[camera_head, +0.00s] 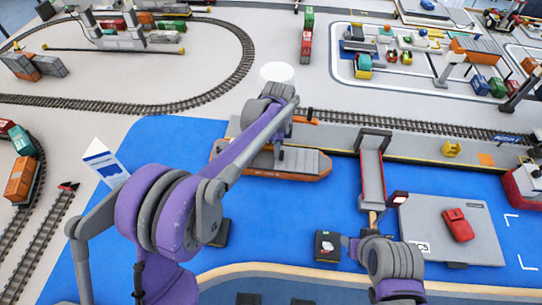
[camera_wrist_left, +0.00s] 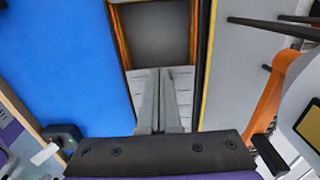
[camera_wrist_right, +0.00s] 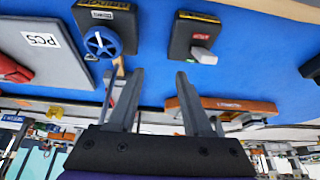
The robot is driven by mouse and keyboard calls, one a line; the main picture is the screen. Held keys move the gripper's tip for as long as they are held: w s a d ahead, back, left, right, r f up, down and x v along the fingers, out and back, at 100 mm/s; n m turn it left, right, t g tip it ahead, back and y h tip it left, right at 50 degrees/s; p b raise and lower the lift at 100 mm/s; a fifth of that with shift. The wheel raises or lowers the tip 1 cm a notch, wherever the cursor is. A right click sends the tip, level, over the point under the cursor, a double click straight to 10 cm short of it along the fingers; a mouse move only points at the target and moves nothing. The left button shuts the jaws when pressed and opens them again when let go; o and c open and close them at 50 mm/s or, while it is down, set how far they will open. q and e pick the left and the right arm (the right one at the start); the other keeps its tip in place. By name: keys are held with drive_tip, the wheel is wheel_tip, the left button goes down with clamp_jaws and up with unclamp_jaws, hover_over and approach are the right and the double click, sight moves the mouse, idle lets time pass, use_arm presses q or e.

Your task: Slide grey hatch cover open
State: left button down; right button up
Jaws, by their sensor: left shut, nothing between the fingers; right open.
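The orange-hulled ship (camera_head: 300,175) lies along the quay in the head view. Its light grey ribbed hatch cover (camera_head: 304,161) lies on the deck; the ribbed panel also shows around the fingers in the left wrist view (camera_wrist_left: 183,83). Beyond it is a dark grey rectangular hold opening (camera_wrist_left: 155,32) between orange walls. My left gripper (camera_wrist_left: 160,72) is shut and empty, pointing down over the ribbed panel; whether the tips touch it I cannot tell. My right gripper (camera_wrist_right: 156,75) is open and empty, before two black control boxes.
One control box has a blue wheel (camera_wrist_right: 101,42), the other a grey lever (camera_wrist_right: 203,55). A grey pad (camera_head: 460,245) with a red block (camera_head: 457,224) lies at right. A red-and-grey crane (camera_head: 372,168) stands just right of the ship. Blue water surface is clear left of the ship.

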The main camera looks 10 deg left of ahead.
use_arm(q)
drive_tip(key=shift+d, duration=1.4)
drive_tip(key=shift+a, duration=0.15)
drive_tip(key=shift+a+r, duration=0.2)
drive_tip(key=shift+a, duration=0.3)
wheel_tip(320, 180, up, 10)
drive_tip(key=p, duration=0.5)
use_arm(e)
wheel_tip(320, 180, up, 6)
drive_tip(key=w, duration=0.2)
drive_tip(key=shift+r, duration=0.25)
drive_tip(key=shift+s, duration=0.15)
